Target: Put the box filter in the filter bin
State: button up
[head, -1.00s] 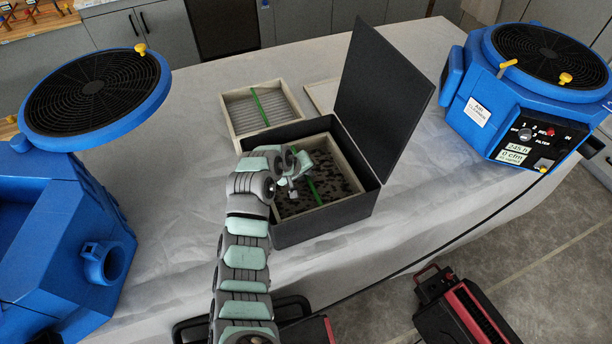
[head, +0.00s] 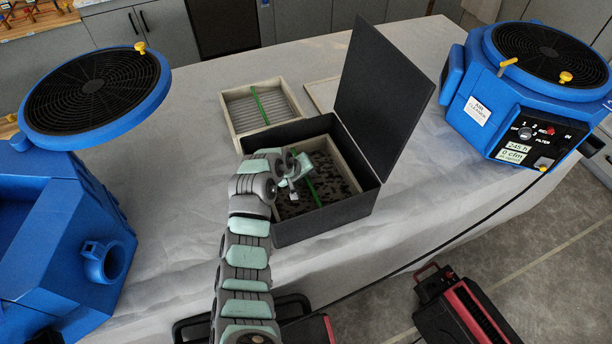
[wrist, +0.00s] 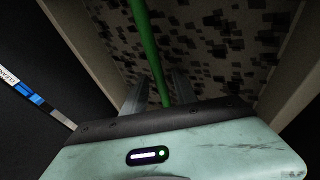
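The box filter (head: 346,166) has a pale frame, a dark-specked face and a green strap (head: 309,191). It sits inside the black filter bin (head: 325,224), whose lid (head: 380,85) stands open. My gripper (head: 292,188) is at the filter's strap, over the bin's left part. In the wrist view, the green strap (wrist: 150,50) runs between my two fingers (wrist: 160,95), with gaps showing beside it, so the gripper looks open. The specked filter face (wrist: 215,45) lies beyond the fingers. My arm and gripper hide the filter's left part in the head view.
A cleaner filter (head: 262,107) with a green strap lies on the covered table (head: 190,130) behind the bin. A flat pale panel (head: 322,93) lies beside it. Blue machines stand left (head: 45,230) and right (head: 535,95). Free table lies between bin and right machine.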

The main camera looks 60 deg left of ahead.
jog(key=shift+s+r, duration=0.15)
jog(key=shift+r, duration=0.45)
jog(key=b+v, duration=0.1)
jog(key=v, duration=1)
jog(key=shift+s+r, duration=0.1)
jog(key=shift+r, duration=0.05)
